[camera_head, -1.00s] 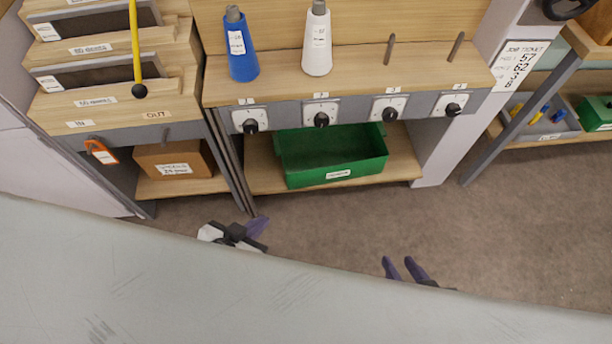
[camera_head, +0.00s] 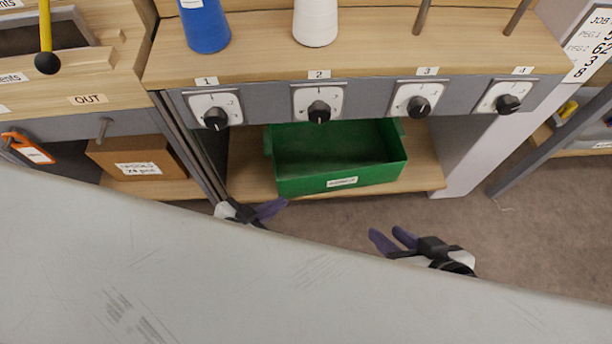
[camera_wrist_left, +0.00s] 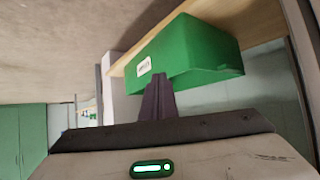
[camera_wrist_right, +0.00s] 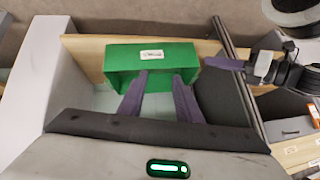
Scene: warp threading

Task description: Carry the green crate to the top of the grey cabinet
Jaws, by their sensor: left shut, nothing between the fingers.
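The green crate (camera_head: 342,183) sits on a low wooden shelf under the row of dials, with a white label on its front. It also shows in the left wrist view (camera_wrist_left: 182,50) and in the right wrist view (camera_wrist_right: 117,62). My left gripper (camera_head: 284,205) is shut and empty, below the crate's front left corner in the head view. My right gripper (camera_head: 385,236) is open and empty, in front of the crate towards its right side. Its two fingers (camera_wrist_right: 160,80) point at the crate in the right wrist view. I cannot make out a grey cabinet for certain.
The wooden shelf (camera_head: 247,175) holding the crate lies beneath a bench with dials (camera_head: 319,104). A blue cone (camera_head: 205,25) and a white cone (camera_head: 316,22) stand on the bench. A cardboard box (camera_head: 137,160) is on the left shelf. A pale grey surface (camera_head: 150,270) covers the foreground.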

